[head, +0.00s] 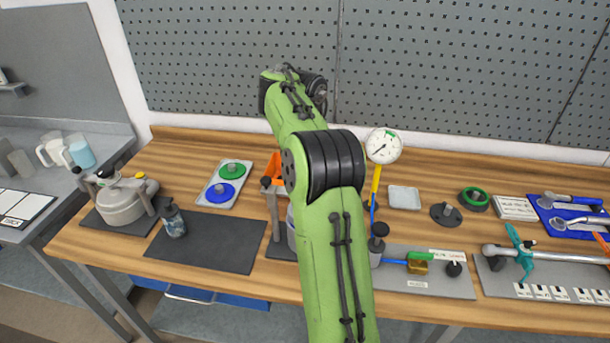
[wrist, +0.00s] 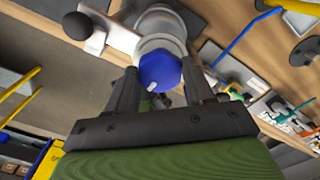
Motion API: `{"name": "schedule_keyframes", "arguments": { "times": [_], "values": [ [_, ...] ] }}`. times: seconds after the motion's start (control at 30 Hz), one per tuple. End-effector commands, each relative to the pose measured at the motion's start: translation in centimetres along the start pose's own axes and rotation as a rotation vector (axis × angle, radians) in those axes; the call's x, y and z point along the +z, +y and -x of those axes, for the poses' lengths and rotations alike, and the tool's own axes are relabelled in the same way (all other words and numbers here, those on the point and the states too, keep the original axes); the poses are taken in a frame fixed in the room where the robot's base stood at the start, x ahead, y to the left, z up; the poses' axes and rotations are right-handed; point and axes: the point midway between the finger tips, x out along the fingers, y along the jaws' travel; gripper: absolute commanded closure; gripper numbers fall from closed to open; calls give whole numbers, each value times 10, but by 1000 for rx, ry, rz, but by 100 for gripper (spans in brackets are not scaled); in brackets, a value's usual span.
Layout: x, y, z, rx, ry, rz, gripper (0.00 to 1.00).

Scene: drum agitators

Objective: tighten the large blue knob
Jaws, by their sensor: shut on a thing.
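The large blue knob (wrist: 160,72) is a round blue cap with a small pale mark on its rim. It sits at the end of a grey cylindrical body (wrist: 160,32) in the wrist view. My gripper (wrist: 160,84) has one finger on each side of the knob and is shut on it. In the head view my green arm hides the gripper and the knob. A grey stand (head: 273,217) shows just left of the arm there, with an orange part at its top.
A lidded pot (head: 120,203) on a dark mat stands at the left. A tray with green and blue discs (head: 222,185) lies behind another dark mat (head: 205,241). A round gauge (head: 383,146) and a blue rod with a brass block (head: 417,266) stand right of my arm.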

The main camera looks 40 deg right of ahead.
Motion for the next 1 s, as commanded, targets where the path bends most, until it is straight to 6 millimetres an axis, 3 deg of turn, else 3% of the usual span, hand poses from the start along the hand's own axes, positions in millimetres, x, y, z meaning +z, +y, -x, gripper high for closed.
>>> {"name": "schedule_keyframes", "arguments": {
  "times": [0.1,0.13,0.3,0.63,1.0],
  "values": [
    [1,0,4,-4,-11,1,78],
    [1,0,4,-4,-11,1,45],
    [1,0,3,-3,-7,2,22],
    [1,0,10,-2,-4,3,22],
    [1,0,103,-3,-5,2,22]
  ]
}}
